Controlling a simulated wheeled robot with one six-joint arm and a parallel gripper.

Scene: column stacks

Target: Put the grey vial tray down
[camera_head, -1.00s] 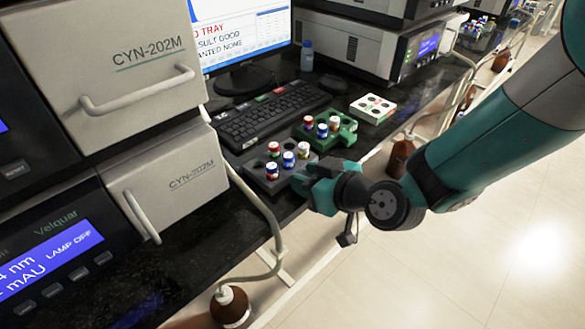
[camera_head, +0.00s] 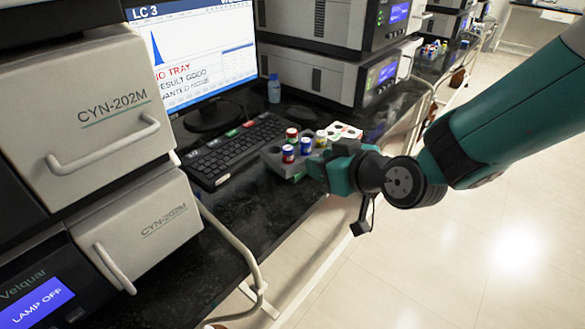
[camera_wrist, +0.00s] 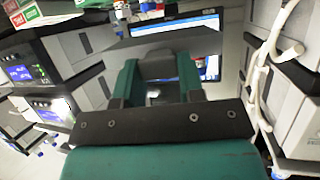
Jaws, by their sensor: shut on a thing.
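The grey vial tray (camera_head: 272,156) is held by my gripper (camera_head: 318,166) at its right side, in the head view. It carries several vials with red, blue and white colours. The tray appears raised above the black bench, in front of the green tray's place, and hides most of that tray. In the wrist view the gripper's two green fingers (camera_wrist: 159,80) close on a grey part, and vials show at the top edge. The contact itself is partly hidden by the fingers.
A white tray (camera_head: 345,130) lies just behind. The keyboard (camera_head: 235,150), the monitor (camera_head: 200,60) and a small blue-capped bottle (camera_head: 274,88) stand to the left and back. Bare black bench (camera_head: 240,212) shows in front. Instrument boxes (camera_head: 85,110) stand at left.

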